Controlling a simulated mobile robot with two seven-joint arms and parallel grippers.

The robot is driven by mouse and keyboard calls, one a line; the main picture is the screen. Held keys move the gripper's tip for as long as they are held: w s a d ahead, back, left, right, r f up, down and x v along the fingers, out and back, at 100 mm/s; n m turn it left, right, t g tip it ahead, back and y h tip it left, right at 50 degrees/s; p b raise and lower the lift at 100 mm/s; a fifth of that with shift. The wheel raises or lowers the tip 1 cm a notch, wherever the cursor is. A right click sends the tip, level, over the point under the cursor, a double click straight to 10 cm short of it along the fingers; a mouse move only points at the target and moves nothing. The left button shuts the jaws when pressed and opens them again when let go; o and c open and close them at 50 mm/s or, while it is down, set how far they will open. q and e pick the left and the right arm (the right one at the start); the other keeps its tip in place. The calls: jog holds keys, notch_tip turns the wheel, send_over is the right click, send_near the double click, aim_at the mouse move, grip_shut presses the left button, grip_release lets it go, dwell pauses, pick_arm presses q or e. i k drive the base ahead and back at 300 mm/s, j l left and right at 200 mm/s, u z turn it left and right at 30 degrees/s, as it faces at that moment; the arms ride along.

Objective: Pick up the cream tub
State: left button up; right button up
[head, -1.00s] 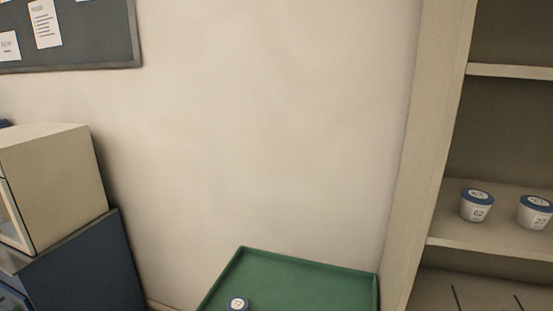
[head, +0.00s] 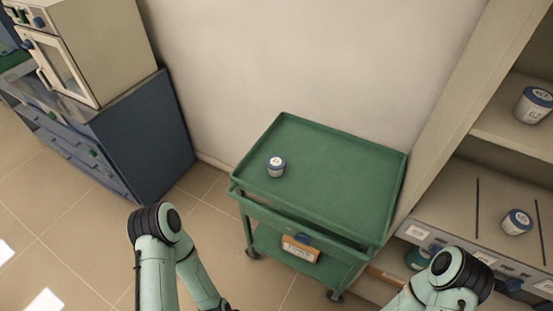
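A small tub (head: 276,166) with a pale body and a blue-rimmed, labelled lid stands upright on the left part of the green cart's top tray (head: 340,187). Similar tubs stand on the shelving at the right: one on the upper shelf (head: 534,105) and one on the lower shelf (head: 517,222). I cannot tell from this view which one is the cream tub. My two arms show at the bottom left and bottom right, away from the tubs. Neither gripper's fingers are in the picture.
A blue cabinet (head: 140,140) with a cream furnace (head: 95,45) on it stands at the left. The shelving (head: 455,85) is close to the cart's right side. Tiled floor (head: 80,220) is open at front left.

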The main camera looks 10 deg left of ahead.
aim_at(275, 164)
jog(key=k+l, duration=0.1)
jog(key=k, duration=0.2)
jog(key=k+l, duration=0.1)
jog(key=k, duration=0.2)
jog(key=z, duration=1.6)
